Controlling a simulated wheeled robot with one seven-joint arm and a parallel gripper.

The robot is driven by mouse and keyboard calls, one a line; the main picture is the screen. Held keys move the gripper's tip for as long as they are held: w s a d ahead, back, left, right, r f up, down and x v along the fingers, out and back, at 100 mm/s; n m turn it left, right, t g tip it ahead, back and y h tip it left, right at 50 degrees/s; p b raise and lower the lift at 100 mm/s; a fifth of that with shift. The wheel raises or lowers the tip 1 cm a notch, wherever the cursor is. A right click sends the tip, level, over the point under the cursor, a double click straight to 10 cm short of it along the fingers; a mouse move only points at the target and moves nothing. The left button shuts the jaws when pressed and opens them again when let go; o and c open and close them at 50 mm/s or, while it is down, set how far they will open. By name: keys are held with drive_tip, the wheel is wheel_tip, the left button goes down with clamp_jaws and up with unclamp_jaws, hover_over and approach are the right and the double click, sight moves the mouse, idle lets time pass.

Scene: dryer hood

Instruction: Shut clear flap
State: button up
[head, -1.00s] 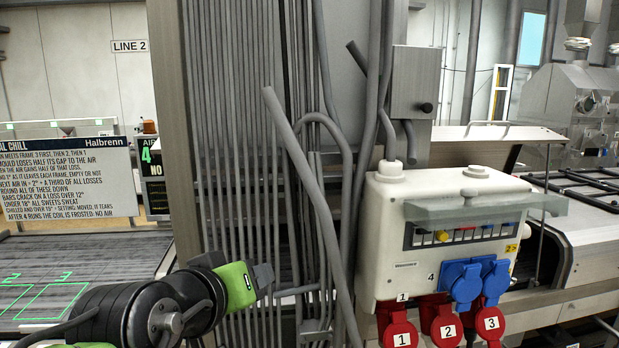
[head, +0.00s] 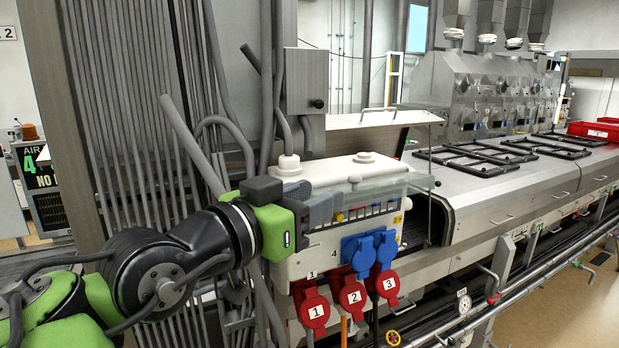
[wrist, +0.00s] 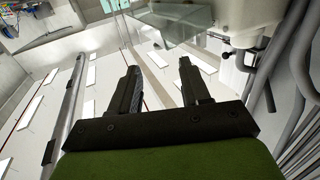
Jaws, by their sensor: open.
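The clear flap (head: 388,188) is a pale greenish see-through cover on the white socket box (head: 312,262). It stands raised, sticking out from the box front above a row of small switches (head: 372,211). My gripper (head: 326,206) is at the left part of the box front and hides the flap's left end. In the wrist view the flap (wrist: 178,22) shows beyond the fingertips, beside the white box (wrist: 243,16). My gripper (wrist: 160,68) is open, with nothing between its fingers. I cannot tell whether a finger touches the flap.
Red round socket covers (head: 351,298) and blue ones (head: 361,252) hang below the switches. Grey pipes (head: 190,140) run up left of the box. A long metal machine (head: 500,190) stands to the right. Open floor (head: 585,300) lies at the far right.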

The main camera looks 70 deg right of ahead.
sight(351, 179)
drive_tip(key=p+x, duration=0.1)
drive_tip(key=x, duration=0.7)
drive_tip(key=shift+d+r+p, duration=0.1)
drive_tip(key=shift+d+p, duration=0.05)
drive_tip(key=shift+p, duration=0.25)
clamp_jaws()
